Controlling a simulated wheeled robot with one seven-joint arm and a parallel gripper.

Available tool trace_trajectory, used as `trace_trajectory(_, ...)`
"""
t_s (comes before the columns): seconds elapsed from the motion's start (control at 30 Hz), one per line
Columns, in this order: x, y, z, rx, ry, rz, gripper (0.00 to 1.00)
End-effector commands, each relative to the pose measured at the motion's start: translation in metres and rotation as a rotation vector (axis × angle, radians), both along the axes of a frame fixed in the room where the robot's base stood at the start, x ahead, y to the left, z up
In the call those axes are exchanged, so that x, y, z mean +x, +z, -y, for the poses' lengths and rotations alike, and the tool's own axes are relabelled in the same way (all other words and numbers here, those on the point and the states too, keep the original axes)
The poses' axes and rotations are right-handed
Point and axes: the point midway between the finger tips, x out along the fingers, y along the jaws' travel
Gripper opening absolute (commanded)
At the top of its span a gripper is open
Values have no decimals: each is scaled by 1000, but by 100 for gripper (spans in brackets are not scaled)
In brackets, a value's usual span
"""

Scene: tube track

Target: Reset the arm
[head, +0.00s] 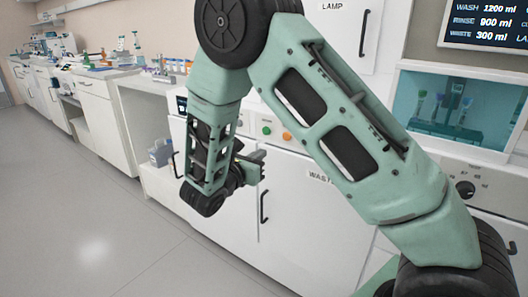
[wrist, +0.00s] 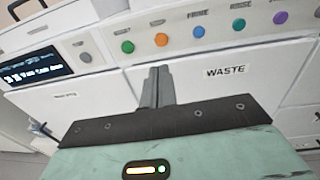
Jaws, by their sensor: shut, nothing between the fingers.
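My gripper (head: 262,157) is at the end of my folded pale green arm, in front of the white cabinet front in the head view. In the wrist view my gripper (wrist: 157,72) shows its two dark fingers pressed together with nothing between them. The fingers point at the cabinet front below a row of coloured buttons, left of the WASTE label (wrist: 226,71). They appear apart from the buttons; whether they touch the cabinet front I cannot tell.
The buttons include a green one (wrist: 127,46), an orange one (wrist: 161,39) and a blue one (wrist: 198,31). A small dark screen (wrist: 36,66) is at left. A glass-fronted chamber with tubes (head: 450,108) stands at right. Counters (head: 95,75) run along the left; the grey floor (head: 75,220) is clear.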

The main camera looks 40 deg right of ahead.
Motion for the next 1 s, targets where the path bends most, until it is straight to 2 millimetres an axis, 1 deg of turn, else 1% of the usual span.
trace_trajectory(0.77,-1,0,-1,2,0,0,0)
trace_trajectory(0.87,-12,0,-3,59,-34,5,0)
trace_trajectory(0.97,-40,-2,-9,200,-117,17,0)
trace_trajectory(1.0,-57,-4,-15,279,-165,25,0)
